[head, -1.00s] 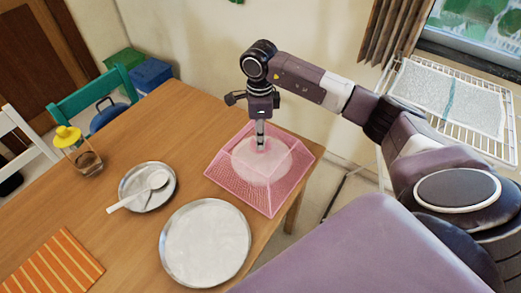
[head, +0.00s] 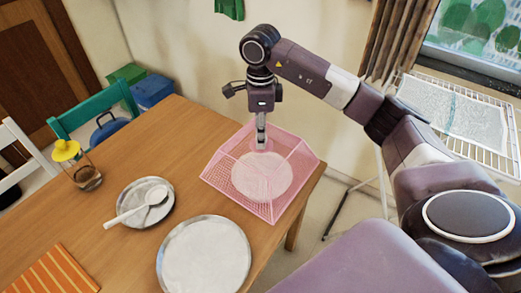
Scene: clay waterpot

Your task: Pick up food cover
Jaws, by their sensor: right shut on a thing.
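The food cover (head: 231,186) is a pink mesh pyramid at the far right corner of the wooden table. A pale round thing (head: 262,177) shows through its mesh. My right gripper (head: 261,143) points down at the top of the cover and is shut on it. The grip point itself is small and partly hidden by the fingers. The cover looks close over the table; I cannot tell whether its rim is clear of the top. My left gripper is not in view.
On the wooden table (head: 128,166) are a large metal plate (head: 204,257), a smaller plate (head: 132,194) with a white spoon (head: 135,211), a glass jar with yellow lid (head: 88,178) and an orange striped mat (head: 50,272). A wire rack (head: 485,150) stands at right.

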